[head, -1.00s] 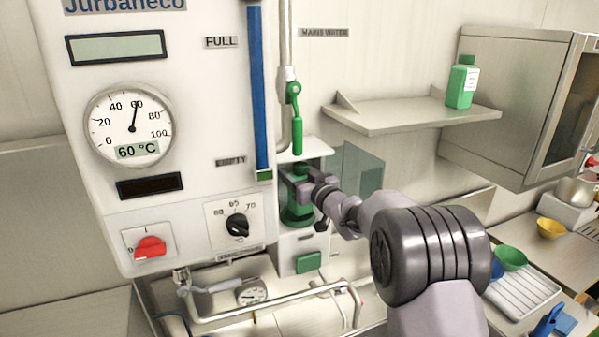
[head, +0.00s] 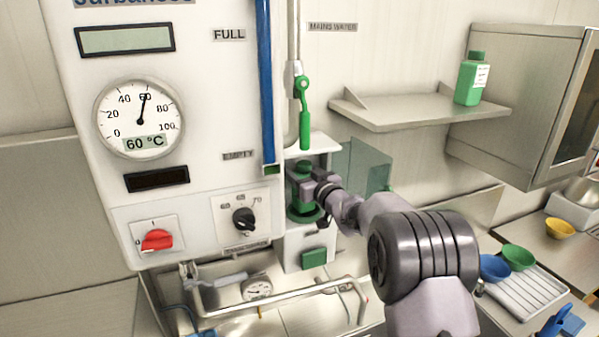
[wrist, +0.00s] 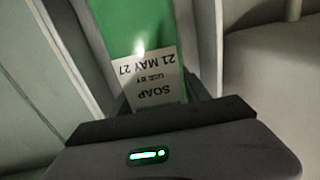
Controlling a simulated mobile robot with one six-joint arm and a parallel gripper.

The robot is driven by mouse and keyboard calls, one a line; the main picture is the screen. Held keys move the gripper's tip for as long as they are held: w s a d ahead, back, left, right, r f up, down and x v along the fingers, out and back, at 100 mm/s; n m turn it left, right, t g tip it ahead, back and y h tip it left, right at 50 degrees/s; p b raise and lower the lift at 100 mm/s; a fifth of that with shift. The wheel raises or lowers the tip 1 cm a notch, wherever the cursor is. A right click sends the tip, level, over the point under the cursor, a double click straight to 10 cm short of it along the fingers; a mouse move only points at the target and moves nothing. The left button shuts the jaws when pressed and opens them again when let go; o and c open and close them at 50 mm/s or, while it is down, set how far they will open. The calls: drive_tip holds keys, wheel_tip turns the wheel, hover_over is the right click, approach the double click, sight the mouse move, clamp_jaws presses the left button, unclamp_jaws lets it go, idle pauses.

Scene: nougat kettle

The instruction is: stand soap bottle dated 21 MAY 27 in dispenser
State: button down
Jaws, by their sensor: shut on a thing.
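The green soap bottle (head: 301,208) stands upright inside the open white dispenser (head: 320,143) on the wall. My gripper (head: 309,187) is shut on the bottle at about its middle, reaching in from the right. In the wrist view the green bottle (wrist: 135,22) lies between the fingers, and its label (wrist: 152,80) reads SOAP, USE BY, 21 MAY 27, upside down. The fingers hide part of the bottle in the head view. I cannot tell whether its base rests on the dispenser floor.
The dispenser's clear door (head: 366,172) stands open to the right, beside my arm. A green lever (head: 304,115) hangs just above the dispenser. A second green bottle (head: 471,82) stands on the wall shelf (head: 420,112). Pipes (head: 270,302) run below.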

drive_tip(key=shift+f+b, duration=0.5)
drive_tip(key=shift+b, duration=0.05)
drive_tip(key=shift+c, duration=0.2)
unclamp_jaws()
idle(0.6)
drive_tip(key=b+v, duration=0.5)
drive_tip(key=v, duration=0.5)
drive_tip(key=shift+b, duration=0.3)
idle(0.4)
drive_tip(key=a+b+v, duration=0.1)
drive_tip(key=b+v, duration=0.2)
drive_tip(key=v, duration=0.6)
drive_tip(key=shift+s, duration=0.35)
